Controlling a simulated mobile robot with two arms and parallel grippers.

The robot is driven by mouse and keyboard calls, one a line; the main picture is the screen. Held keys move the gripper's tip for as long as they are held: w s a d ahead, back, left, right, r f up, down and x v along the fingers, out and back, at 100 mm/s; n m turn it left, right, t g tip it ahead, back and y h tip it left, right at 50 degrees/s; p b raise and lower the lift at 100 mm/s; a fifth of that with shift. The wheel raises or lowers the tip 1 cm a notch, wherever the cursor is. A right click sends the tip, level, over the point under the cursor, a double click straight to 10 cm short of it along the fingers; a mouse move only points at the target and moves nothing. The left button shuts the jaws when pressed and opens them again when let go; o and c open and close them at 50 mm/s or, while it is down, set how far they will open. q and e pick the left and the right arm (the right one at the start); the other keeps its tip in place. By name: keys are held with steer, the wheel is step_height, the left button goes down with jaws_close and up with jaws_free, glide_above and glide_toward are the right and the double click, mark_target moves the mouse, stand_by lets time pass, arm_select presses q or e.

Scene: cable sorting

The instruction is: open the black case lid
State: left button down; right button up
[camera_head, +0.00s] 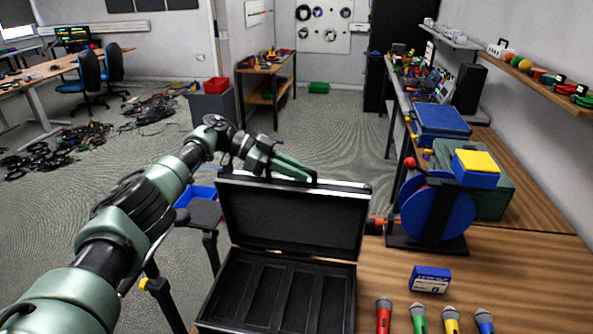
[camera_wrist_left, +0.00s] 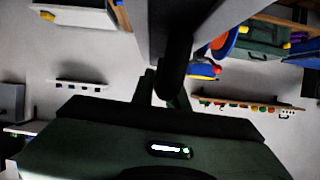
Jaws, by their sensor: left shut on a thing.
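The black case (camera_head: 281,292) sits on the wooden table with its lid (camera_head: 290,215) standing up, roughly upright, at the back. The compartments inside the base that show are dark and look empty. My left gripper (camera_head: 308,178) is at the lid's top edge, its green fingers reaching over from behind, and is shut on the lid's edge. The exact contact is small and partly hidden. In the left wrist view the gripper's fingers (camera_wrist_left: 162,88) meet a dark bar-like part that runs up the picture. My right gripper is not in view.
A blue cable reel (camera_head: 437,212) on a black stand is right of the lid. A small blue-and-white box (camera_head: 430,279) and several coloured microphones (camera_head: 419,318) lie right of the case. A yellow-topped blue box (camera_head: 477,168) is farther back. The table's middle right is bare.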

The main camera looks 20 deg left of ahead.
arm_select(q)
steer(key=shift+w+a+f, duration=0.1)
steer(key=shift+w+f, duration=0.05)
steer(key=shift+f, duration=0.05)
steer(key=c, duration=1.7)
jaws_free()
steer(key=b+v, duration=0.3)
steer(key=v, duration=0.2)
steer(key=shift+a+b, duration=0.3)
steer(key=shift+a, duration=0.1)
steer(key=shift+a+r+b, duration=0.3)
steer(key=shift+a+b, duration=0.1)
steer(key=shift+a, duration=0.1)
steer(key=shift+s+a+r, duration=0.2)
steer(key=shift+s, duration=0.05)
steer(key=shift+a+r, duration=0.1)
